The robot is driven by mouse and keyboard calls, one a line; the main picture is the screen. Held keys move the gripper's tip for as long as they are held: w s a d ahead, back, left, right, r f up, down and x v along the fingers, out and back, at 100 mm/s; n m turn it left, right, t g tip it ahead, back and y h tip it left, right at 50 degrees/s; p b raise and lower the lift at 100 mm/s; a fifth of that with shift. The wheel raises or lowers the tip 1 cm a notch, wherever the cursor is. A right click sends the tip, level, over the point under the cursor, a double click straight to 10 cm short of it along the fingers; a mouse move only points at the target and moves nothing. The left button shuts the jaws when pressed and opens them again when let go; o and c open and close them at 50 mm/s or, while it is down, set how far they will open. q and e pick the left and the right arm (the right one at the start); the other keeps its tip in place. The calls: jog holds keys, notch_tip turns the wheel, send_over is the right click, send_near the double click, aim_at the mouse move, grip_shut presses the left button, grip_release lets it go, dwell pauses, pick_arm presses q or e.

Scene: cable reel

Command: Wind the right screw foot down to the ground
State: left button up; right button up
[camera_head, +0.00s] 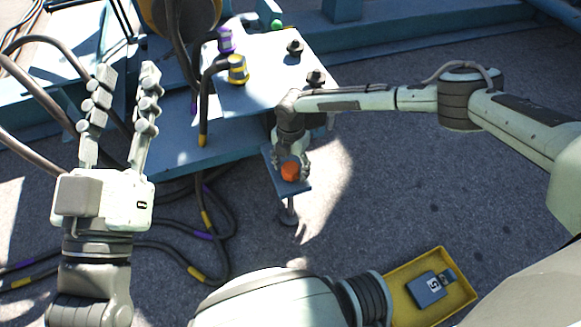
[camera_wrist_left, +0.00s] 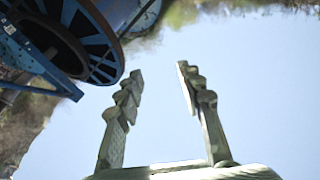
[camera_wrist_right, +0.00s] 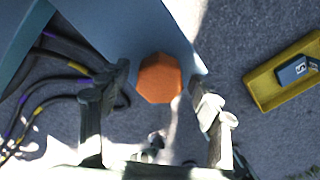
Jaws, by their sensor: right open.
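The right screw foot has an orange knob (camera_head: 290,171) on top of a blue bracket (camera_head: 270,160). Below the bracket a grey stem ends in a round foot (camera_head: 288,214) close to the ground; I cannot tell whether it touches. My right gripper (camera_head: 291,168) is right at the knob in the head view. In the right wrist view the orange knob (camera_wrist_right: 160,78) lies between the fingertips of my right gripper (camera_wrist_right: 160,85), with gaps on both sides. My left gripper (camera_head: 125,80) is open and empty, pointing up at the left; it also shows in the left wrist view (camera_wrist_left: 158,85).
A yellow tray (camera_head: 465,295) with a dark box (camera_head: 430,289) lies on the ground at the front right. Purple and yellow banded cables (camera_head: 215,240) run over the ground at the left. A light panel (camera_head: 262,85) with connectors and dark knobs stands behind the bracket.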

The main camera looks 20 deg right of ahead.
jog(key=shift+c, duration=0.4)
jog(key=c, duration=1)
